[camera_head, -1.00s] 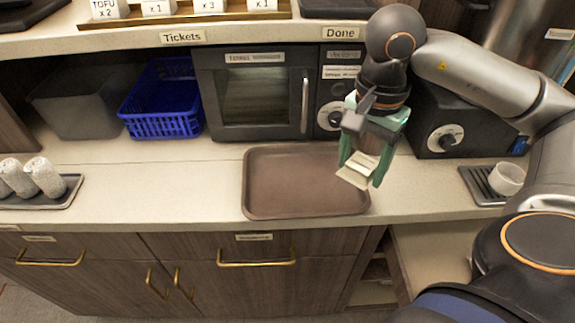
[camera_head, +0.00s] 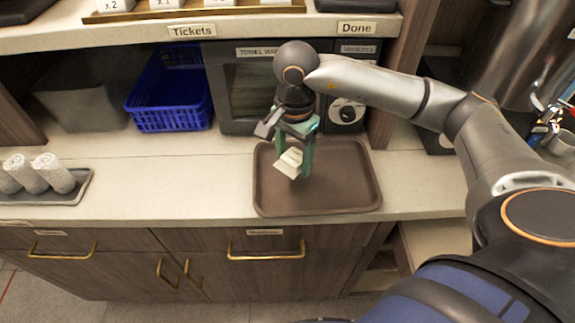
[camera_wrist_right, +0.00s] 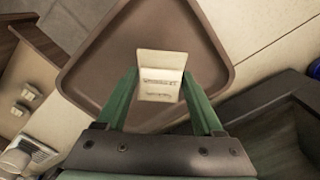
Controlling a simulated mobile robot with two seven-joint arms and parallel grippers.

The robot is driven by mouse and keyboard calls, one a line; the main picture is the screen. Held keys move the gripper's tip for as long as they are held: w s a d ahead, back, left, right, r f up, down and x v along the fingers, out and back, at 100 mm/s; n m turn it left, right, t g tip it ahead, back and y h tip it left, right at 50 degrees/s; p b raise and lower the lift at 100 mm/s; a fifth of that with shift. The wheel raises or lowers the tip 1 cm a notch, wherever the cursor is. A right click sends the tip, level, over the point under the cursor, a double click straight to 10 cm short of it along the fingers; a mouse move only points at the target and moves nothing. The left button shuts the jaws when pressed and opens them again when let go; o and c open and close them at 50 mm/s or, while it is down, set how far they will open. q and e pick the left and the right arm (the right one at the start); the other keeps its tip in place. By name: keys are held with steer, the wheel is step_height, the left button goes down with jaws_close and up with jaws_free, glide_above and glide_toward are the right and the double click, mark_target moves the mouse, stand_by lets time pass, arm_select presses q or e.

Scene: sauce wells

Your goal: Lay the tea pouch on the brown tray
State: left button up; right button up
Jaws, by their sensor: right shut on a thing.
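The brown tray (camera_head: 345,185) lies flat on the counter in front of the towel warmer, and it fills much of the right wrist view (camera_wrist_right: 95,75). The tea pouch (camera_head: 288,164) is a small cream packet, and it shows in the right wrist view (camera_wrist_right: 160,66) with faint print on it. My right gripper (camera_head: 293,166) points down over the tray and is shut on the pouch, its green fingers (camera_wrist_right: 160,88) on either side. The pouch is over the tray's area; whether it touches the tray I cannot tell. My left gripper is not in view.
A blue basket (camera_head: 170,105) and a grey bin (camera_head: 85,105) stand at the back left. A small dark tray (camera_head: 70,197) with rolled towels is at the far left. A shelf (camera_head: 120,37) overhangs the counter. The counter left of the brown tray (camera_head: 170,185) is clear.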

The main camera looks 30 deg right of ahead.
mark_target(287, 155)
steer(key=shift+w+a+f, duration=0.35)
steer(key=shift+w+f, duration=0.25)
steer(key=shift+f, duration=0.2)
steer(key=shift+w+f+p, duration=0.1)
steer(key=shift+f+p, duration=0.35)
steer(key=shift+f, duration=1.15)
steer(key=shift+f, duration=0.2)
steer(key=o, duration=1.4)
steer(key=shift+c, duration=0.2)
steer(key=shift+r, duration=0.15)
step_height(287, 155, up, 12)
steer(key=shift+r+b, duration=0.1)
steer(key=shift+b, duration=0.45)
